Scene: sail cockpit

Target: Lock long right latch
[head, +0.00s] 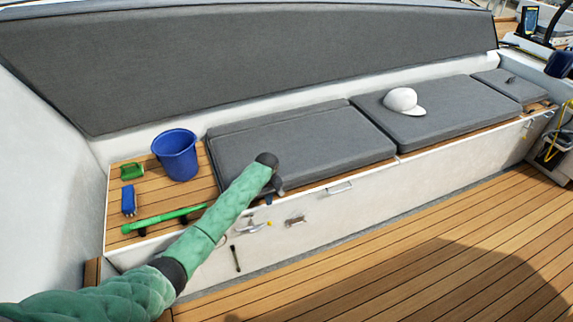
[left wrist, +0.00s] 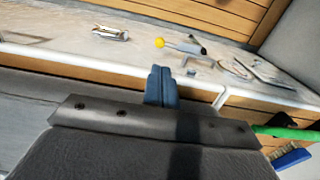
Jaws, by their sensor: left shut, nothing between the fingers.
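On the white front of the bench is a latch (head: 254,227) with a yellow knob; in the left wrist view its grey lever and yellow knob (left wrist: 180,46) lie beyond my fingers. A second small metal latch (head: 295,221) sits to its right in the head view and also shows in the left wrist view (left wrist: 110,33). I cannot tell from here whether either is locked. My left gripper (head: 268,198) is above the knobbed latch, near the bench's top edge. Its blue fingers (left wrist: 160,86) are shut and empty, apart from both latches. My right gripper is out of view.
Grey cushions (head: 300,145) cover the bench, with a white cap (head: 403,101) on one. A blue bucket (head: 176,154), a green-handled tool (head: 163,219) and a blue brush (head: 129,200) are at the left end. A metal handle (head: 339,188) is on the front. The wooden floor (head: 410,265) is clear.

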